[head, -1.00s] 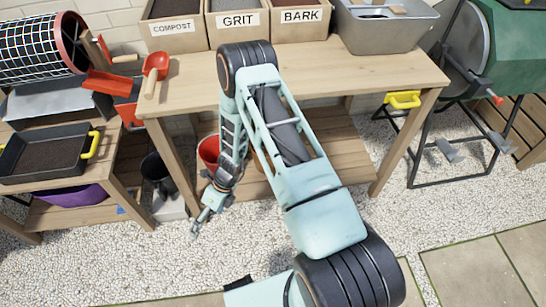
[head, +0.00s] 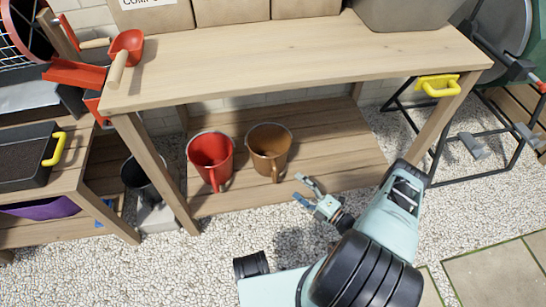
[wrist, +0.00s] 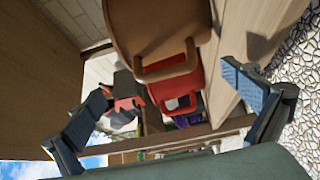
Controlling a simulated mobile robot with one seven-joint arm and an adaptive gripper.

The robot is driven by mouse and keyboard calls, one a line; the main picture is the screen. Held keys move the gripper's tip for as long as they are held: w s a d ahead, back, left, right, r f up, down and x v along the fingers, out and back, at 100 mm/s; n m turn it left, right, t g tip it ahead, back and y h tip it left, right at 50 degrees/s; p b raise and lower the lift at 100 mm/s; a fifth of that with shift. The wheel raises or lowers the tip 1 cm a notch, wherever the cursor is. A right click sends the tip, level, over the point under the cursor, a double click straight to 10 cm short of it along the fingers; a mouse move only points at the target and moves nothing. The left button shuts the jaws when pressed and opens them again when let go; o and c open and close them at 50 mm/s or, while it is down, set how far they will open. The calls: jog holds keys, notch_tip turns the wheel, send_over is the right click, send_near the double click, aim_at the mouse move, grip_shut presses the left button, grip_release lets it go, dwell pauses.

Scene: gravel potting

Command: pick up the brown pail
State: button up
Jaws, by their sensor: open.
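The brown pail (head: 268,146) stands upright on the lower shelf of the wooden bench, its handle side facing me. In the wrist view the brown pail (wrist: 150,30) fills the top middle, with its handle lying beyond my open fingertips. My gripper (head: 306,190) is open and empty, just in front of the shelf's edge and to the right of the pail, apart from it. In the wrist view my gripper (wrist: 170,88) shows its two fingers spread wide.
A red pail (head: 209,160) stands close to the left of the brown one. The bench top (head: 270,60) overhangs the lower shelf (head: 335,140), and a leg (head: 160,175) stands at its left. The shelf right of the brown pail is bare. A black bucket (head: 143,172) stands further left.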

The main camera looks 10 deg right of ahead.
aim_at(270, 158)
jog(key=b+x, duration=0.1)
jog(key=x, duration=0.9)
jog(key=shift+d+b, duration=0.2)
jog(key=shift+b, duration=0.15)
jog(key=shift+r, duration=0.15)
jog(key=c, duration=1.6)
